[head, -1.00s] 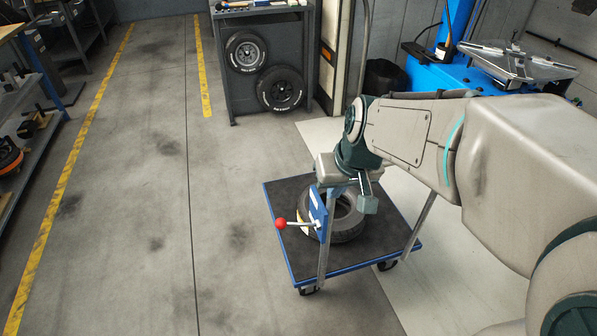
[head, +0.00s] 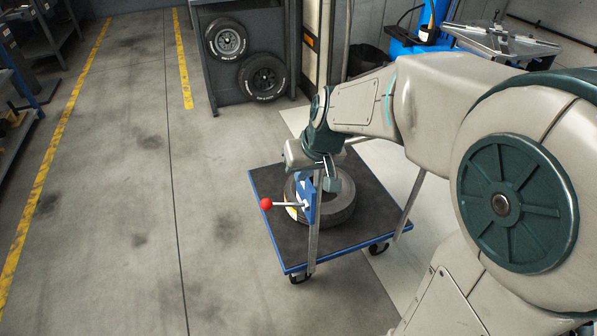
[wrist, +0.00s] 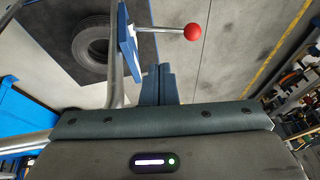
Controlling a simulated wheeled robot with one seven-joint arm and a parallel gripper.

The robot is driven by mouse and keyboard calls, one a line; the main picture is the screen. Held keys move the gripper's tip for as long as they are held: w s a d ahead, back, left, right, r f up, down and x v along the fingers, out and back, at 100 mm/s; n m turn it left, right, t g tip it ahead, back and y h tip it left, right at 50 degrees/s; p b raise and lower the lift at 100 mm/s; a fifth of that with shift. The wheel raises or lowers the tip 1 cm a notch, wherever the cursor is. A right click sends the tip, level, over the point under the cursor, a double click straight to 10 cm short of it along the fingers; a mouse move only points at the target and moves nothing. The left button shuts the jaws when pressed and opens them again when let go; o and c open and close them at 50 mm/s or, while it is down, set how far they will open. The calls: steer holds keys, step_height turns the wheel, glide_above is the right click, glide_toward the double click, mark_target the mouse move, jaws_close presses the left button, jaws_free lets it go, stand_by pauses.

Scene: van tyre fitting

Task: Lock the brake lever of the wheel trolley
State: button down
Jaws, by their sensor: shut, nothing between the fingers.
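The wheel trolley has a dark deck with a blue edge (head: 345,246) and carries a tyre (head: 341,212) lying flat. Its brake lever (head: 285,204) is a pale rod with a red ball (head: 266,203), sticking out about level to the left from a blue plate (head: 306,197) on the trolley's upright. In the wrist view the red ball (wrist: 195,32), the rod and the blue plate (wrist: 128,46) lie beyond my fingers. My gripper (wrist: 158,70) is shut and empty, close to the rod, with no clear contact. In the head view it hangs just right of the blue plate.
A blue tyre machine (head: 425,35) is at the back right. Shelving lines the left. The floor left of the trolley, inside the yellow line (head: 55,165), is clear.

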steer(key=b, duration=0.2)
glide_toward(285, 204)
steer(key=w+x, duration=0.1)
steer(key=x, duration=0.4)
steer(key=shift+s+a+f, duration=0.1)
steer(key=shift+a+f, duration=0.2)
steer(key=shift+f, duration=0.15)
